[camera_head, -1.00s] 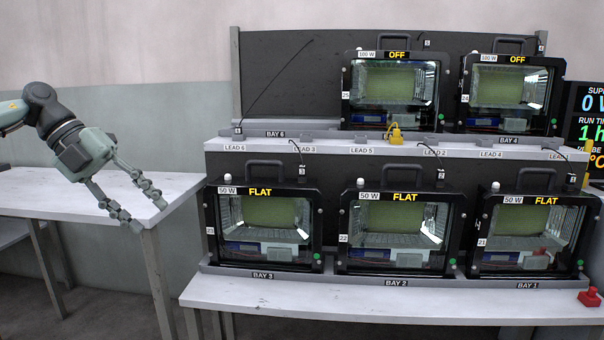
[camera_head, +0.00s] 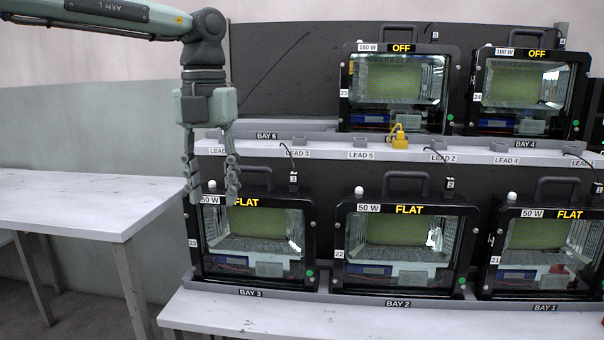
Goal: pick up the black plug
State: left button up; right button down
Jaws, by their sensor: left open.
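My left gripper (camera_head: 212,190) points down, open and with nothing visible between its fingers. It hangs in front of the left end of the upper shelf and the top left corner of the BAY 3 floodlight. The black plug by the LEAD 6 label, seen earlier on that shelf end, is hidden behind this gripper now. Its thin black cable (camera_head: 283,60) still shows on the back panel. Other small black plugs on leads carry numbers: plug 3 (camera_head: 293,180), plug 2 (camera_head: 450,186) and plug 1 (camera_head: 597,190). My right gripper is not in view.
Floodlight housings stand in BAY 3 (camera_head: 258,240), BAY 2 (camera_head: 405,245) and BAY 1 (camera_head: 540,250), with two more above. A yellow object (camera_head: 398,138) sits on the upper shelf (camera_head: 330,153). The left table (camera_head: 70,200) is bare.

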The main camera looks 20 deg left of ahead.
aim_at(293, 176)
jog(key=i, duration=1.15)
